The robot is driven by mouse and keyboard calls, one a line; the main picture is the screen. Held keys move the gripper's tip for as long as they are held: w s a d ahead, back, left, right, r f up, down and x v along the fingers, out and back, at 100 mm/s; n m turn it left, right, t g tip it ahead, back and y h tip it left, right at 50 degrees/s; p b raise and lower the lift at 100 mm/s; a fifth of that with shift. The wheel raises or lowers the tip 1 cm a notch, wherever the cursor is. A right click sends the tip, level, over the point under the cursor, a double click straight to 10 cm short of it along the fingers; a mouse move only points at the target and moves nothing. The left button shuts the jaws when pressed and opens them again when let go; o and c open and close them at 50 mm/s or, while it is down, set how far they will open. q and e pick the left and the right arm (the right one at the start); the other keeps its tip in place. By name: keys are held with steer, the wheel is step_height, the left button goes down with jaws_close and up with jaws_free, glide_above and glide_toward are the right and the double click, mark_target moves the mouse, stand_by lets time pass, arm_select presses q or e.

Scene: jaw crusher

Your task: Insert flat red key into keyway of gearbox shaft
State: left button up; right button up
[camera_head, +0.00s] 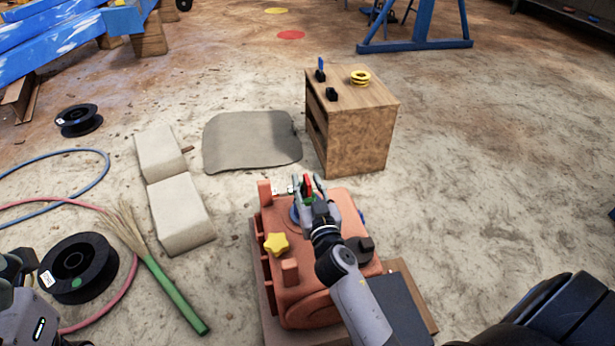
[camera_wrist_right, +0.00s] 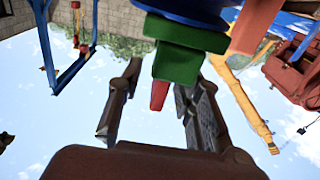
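The orange gearbox (camera_head: 335,205) stands on a base on the floor at bottom centre in the head view. My right gripper (camera_head: 309,183) is over its far left part. A small red piece, likely the flat red key (camera_head: 308,184), shows between its fingers. In the right wrist view the fingers (camera_wrist_right: 160,100) are spread, with a red tip (camera_wrist_right: 159,96) and green blocks (camera_wrist_right: 178,62) beyond or between them, and visible gaps at the sides. The shaft's keyway is hidden; a blue rim (camera_head: 294,214) shows beside the gripper. My left arm is at the lower left edge, its fingers unclear.
A wooden cabinet (camera_head: 360,135) with a yellow ring (camera_head: 360,77) and small black items stands behind the gearbox. A yellow star knob (camera_head: 276,244) is on the gearbox. A green-handled broom (camera_head: 175,295), pale blocks (camera_head: 180,212) and black spools (camera_head: 78,267) lie left.

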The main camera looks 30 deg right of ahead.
step_height(320, 180, up, 10)
steer(key=shift+f, duration=0.2)
stand_by(0.6)
